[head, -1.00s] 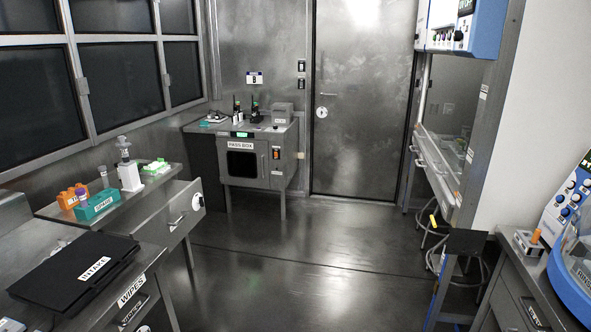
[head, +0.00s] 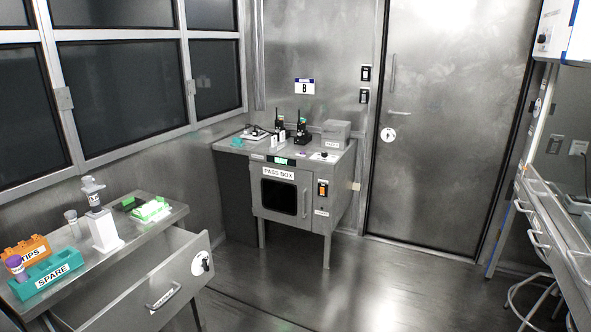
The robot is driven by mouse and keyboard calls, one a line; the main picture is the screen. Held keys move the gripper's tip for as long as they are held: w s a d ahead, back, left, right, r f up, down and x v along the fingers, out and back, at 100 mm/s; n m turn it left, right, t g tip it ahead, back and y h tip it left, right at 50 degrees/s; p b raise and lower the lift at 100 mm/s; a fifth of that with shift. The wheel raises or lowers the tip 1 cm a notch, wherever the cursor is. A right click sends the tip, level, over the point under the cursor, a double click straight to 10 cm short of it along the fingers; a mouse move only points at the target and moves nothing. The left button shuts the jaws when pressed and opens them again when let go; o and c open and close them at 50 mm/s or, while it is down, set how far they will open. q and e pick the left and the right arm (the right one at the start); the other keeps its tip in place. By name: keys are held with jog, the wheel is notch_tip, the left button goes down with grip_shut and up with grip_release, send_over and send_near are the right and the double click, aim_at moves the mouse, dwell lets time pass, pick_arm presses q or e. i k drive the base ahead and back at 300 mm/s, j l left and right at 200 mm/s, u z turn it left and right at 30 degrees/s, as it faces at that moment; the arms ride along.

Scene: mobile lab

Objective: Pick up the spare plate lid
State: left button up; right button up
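I cannot pick out a plate lid for certain in the head view. A teal rack labelled SPARE (head: 47,277) sits at the left end of the grey bench, with a purple-capped tube (head: 17,267) at its left end. A small stack of white and green flat pieces (head: 151,210) lies near the bench's far end, beside a dark flat item (head: 129,203); whether either includes a lid is too small to tell. Neither of my grippers is in view.
An orange TIPS rack (head: 27,252) and a white stand (head: 104,232) are on the bench. A drawer (head: 165,285) sticks out into the aisle. The pass box (head: 285,195) stands ahead near a closed door (head: 445,130). The floor (head: 330,295) between is clear.

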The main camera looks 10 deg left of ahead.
aim_at(127, 206)
jog(key=i+u, duration=0.2)
jog(key=i, duration=0.25)
jog(key=i+u, duration=0.2)
jog(key=i, duration=0.25)
jog(key=i+l+u, duration=0.2)
jog(key=i, duration=0.25)
jog(key=i+l+u, duration=0.15)
jog(key=i, duration=0.3)
jog(key=i+u, duration=0.25)
jog(key=u, duration=0.2)
jog(key=i+l+u, duration=0.2)
jog(key=u, duration=0.2)
jog(key=i+l+u, duration=0.25)
jog(key=u, duration=0.2)
jog(key=i+l+u, duration=0.2)
jog(key=u, duration=0.25)
jog(key=i+l+u, duration=0.1)
jog(key=l+u, duration=0.3)
